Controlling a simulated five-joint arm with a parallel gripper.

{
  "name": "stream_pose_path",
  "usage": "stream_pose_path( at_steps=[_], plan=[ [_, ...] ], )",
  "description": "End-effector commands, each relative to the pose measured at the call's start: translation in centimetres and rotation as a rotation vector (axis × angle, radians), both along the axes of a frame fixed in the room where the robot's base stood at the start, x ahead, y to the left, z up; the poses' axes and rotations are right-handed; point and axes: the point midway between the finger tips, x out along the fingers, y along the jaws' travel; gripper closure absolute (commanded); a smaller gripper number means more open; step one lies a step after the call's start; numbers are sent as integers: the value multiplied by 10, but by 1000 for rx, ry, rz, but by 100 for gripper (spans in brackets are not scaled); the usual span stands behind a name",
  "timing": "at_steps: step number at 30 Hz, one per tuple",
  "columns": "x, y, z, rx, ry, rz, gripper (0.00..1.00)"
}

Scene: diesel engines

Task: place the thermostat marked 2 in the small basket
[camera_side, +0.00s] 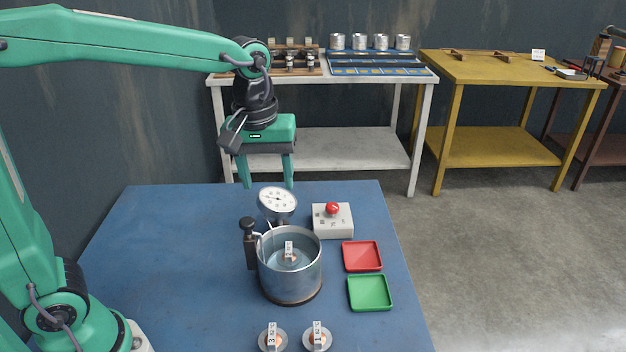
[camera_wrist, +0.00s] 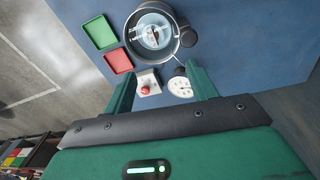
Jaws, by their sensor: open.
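Two round metal thermostats with upright tags lie at the table's front edge in the side view: the left tag seems to read 3 (camera_side: 272,340), the right one 1 (camera_side: 317,339). A third tagged thermostat (camera_side: 290,257) sits inside a metal pot (camera_side: 291,284); its number is too small to read. It also shows in the wrist view (camera_wrist: 153,38). I cannot make out a separate small basket; the pot's inside is partly hidden. My gripper (camera_side: 266,184) is open and empty, fingers down, above the table's back edge, behind the pot and apart from everything.
A dial gauge (camera_side: 277,200) and a black-knobbed post (camera_side: 248,240) stand beside the pot. Right of it are a box with a red button (camera_side: 332,220), a red tray (camera_side: 362,256) and a green tray (camera_side: 370,293), both empty. The blue table's left side (camera_side: 160,240) is clear.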

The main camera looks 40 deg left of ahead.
Motion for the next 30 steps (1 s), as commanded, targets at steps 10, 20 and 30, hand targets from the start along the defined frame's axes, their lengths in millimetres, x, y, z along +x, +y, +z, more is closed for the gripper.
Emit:
stream_pose_path(
  at_steps=[10, 20, 30],
  plan=[
    [-58, 34, 14, 31, -175, -259, 43],
    [-109, 57, 6, 125, -331, -501, 43],
    [-133, 66, -5, 199, -402, -630, 43]
  ],
)
